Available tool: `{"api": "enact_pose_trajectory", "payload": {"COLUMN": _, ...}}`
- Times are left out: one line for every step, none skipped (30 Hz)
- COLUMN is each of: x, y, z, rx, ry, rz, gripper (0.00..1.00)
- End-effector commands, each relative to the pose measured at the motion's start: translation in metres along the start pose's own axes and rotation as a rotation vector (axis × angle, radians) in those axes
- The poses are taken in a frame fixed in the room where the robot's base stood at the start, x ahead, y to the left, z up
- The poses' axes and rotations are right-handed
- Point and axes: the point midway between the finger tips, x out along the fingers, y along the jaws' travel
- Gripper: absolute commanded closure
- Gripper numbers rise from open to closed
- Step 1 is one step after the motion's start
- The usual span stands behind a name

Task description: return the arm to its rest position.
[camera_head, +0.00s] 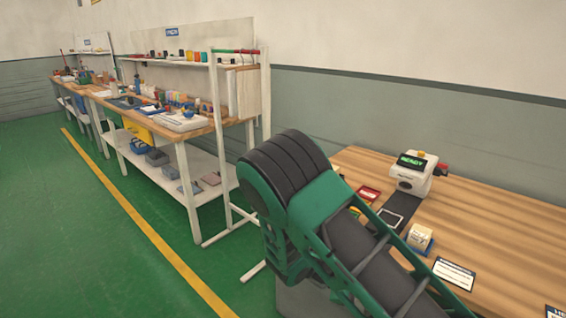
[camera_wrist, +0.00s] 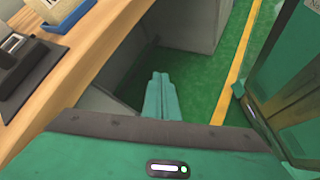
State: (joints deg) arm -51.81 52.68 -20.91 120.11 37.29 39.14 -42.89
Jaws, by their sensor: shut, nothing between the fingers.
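My arm (camera_head: 330,225) shows large in the head view, green and black, raised in front of the right table. My gripper (camera_wrist: 161,75) shows in the wrist view. Its two pale green fingers lie side by side, shut, with nothing between them. It hangs over the floor beside the table's edge, apart from everything on the table. In the head view I cannot make out the gripper.
A wooden table (camera_head: 500,225) at right bears a white device (camera_head: 412,175) reading READY, cards and small boxes. A long workbench (camera_head: 200,130) with shelves stands at left. Green floor (camera_head: 70,220) with a yellow line lies open at left.

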Motion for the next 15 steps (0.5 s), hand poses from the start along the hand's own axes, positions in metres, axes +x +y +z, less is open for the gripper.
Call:
{"api": "enact_pose_trajectory", "payload": {"x": 0.002, "y": 0.005, "z": 0.015, "rx": 0.05, "ry": 0.016, "rz": -0.053, "gripper": 1.0}}
{"api": "enact_pose_trajectory", "payload": {"x": 0.003, "y": 0.006, "z": 0.022, "rx": 0.076, "ry": 0.023, "rz": -0.082, "gripper": 1.0}}
{"api": "enact_pose_trajectory", "payload": {"x": 0.004, "y": 0.007, "z": 0.033, "rx": 0.111, "ry": 0.032, "rz": -0.119, "gripper": 1.0}}
{"api": "enact_pose_trajectory", "payload": {"x": 0.005, "y": 0.009, "z": 0.04, "rx": 0.14, "ry": 0.039, "rz": -0.146, "gripper": 1.0}}
{"api": "enact_pose_trajectory", "payload": {"x": 0.005, "y": 0.01, "z": 0.048, "rx": 0.165, "ry": 0.047, "rz": -0.173, "gripper": 1.0}}
{"api": "enact_pose_trajectory", "payload": {"x": 0.007, "y": 0.011, "z": 0.058, "rx": 0.202, "ry": 0.055, "rz": -0.21, "gripper": 1.0}}
{"api": "enact_pose_trajectory", "payload": {"x": 0.008, "y": 0.012, "z": 0.066, "rx": 0.229, "ry": 0.061, "rz": -0.237, "gripper": 1.0}}
{"api": "enact_pose_trajectory", "payload": {"x": 0.008, "y": 0.013, "z": 0.074, "rx": 0.256, "ry": 0.068, "rz": -0.263, "gripper": 1.0}}
{"api": "enact_pose_trajectory", "payload": {"x": 0.009, "y": 0.013, "z": 0.085, "rx": 0.291, "ry": 0.077, "rz": -0.298, "gripper": 1.0}}
{"api": "enact_pose_trajectory", "payload": {"x": 0.01, "y": 0.014, "z": 0.093, "rx": 0.319, "ry": 0.083, "rz": -0.323, "gripper": 1.0}}
{"api": "enact_pose_trajectory", "payload": {"x": 0.01, "y": 0.014, "z": 0.101, "rx": 0.347, "ry": 0.089, "rz": -0.349, "gripper": 1.0}}
{"api": "enact_pose_trajectory", "payload": {"x": 0.011, "y": 0.014, "z": 0.111, "rx": 0.382, "ry": 0.097, "rz": -0.382, "gripper": 1.0}}
{"api": "enact_pose_trajectory", "payload": {"x": 0.011, "y": 0.014, "z": 0.119, "rx": 0.409, "ry": 0.103, "rz": -0.406, "gripper": 1.0}}
{"api": "enact_pose_trajectory", "payload": {"x": 0.012, "y": 0.015, "z": 0.127, "rx": 0.437, "ry": 0.109, "rz": -0.43, "gripper": 1.0}}
{"api": "enact_pose_trajectory", "payload": {"x": 0.012, "y": 0.014, "z": 0.138, "rx": 0.472, "ry": 0.116, "rz": -0.463, "gripper": 1.0}}
